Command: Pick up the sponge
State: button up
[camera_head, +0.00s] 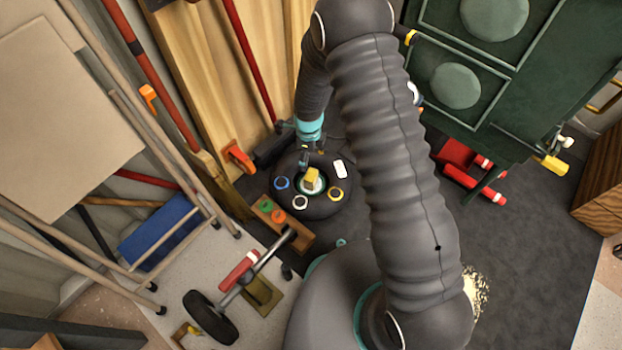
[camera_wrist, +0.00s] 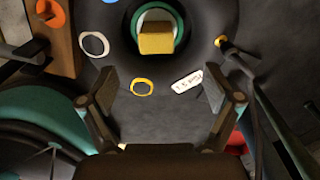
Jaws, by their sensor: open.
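A yellow block (camera_head: 311,175), which looks like the sponge, sits in the green-rimmed centre of a round black tyre-like thing (camera_head: 330,207) on the dark floor. In the head view my gripper (camera_head: 305,158) hangs above the tyre's back edge, small and partly hidden against the dark background.
Around the sponge on the tyre lie a white ring (camera_wrist: 95,44), a yellow ring (camera_wrist: 142,88), a blue ring (camera_head: 281,183) and a white tag (camera_wrist: 187,82). Leaning boards (camera_head: 190,90) are close behind.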

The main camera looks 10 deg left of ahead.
aim_at(309, 173)
notch_tip(309, 173, down, 9)
jog(key=shift+r+b, duration=0.2)
jog(key=shift+b, duration=0.2)
jog(key=shift+s+a+f, duration=0.1)
jog(key=shift+s+f, duration=0.05)
jog(key=shift+f, duration=1.15)
jog(key=shift+s+f, duration=0.1)
jog(key=shift+f, duration=1.15)
jog(key=c, duration=1)
